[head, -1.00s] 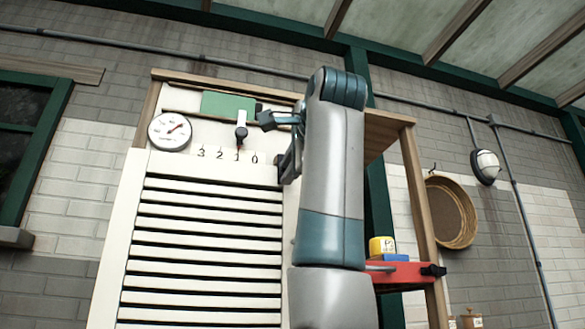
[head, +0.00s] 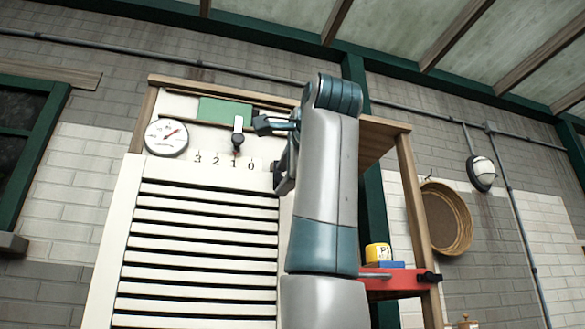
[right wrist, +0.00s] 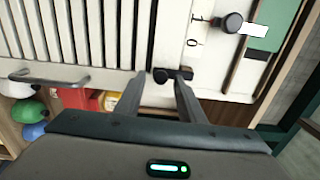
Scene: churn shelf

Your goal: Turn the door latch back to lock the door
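The dark door latch (right wrist: 172,75) sits at the edge of the white louvred door (right wrist: 100,28), beside the 0 of the scale, in the right wrist view. Its bar lies crosswise in that picture. My right gripper (right wrist: 160,82) is open, with its fingertips on either side of the latch; the right fingertip overlaps the bar's end, but contact is unclear. In the head view the door (head: 128,215) is at centre left, and my right gripper (head: 268,124) shows partly at its upper right corner, mostly hidden by my arm. My left gripper is not in view.
A slider knob (head: 238,140) stands above the scale, near a round gauge (head: 166,137) and a green panel (head: 226,111). A red shelf (head: 392,281) with a yellow container (head: 377,253) is right of my arm. A door handle (right wrist: 48,78) shows in the wrist view.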

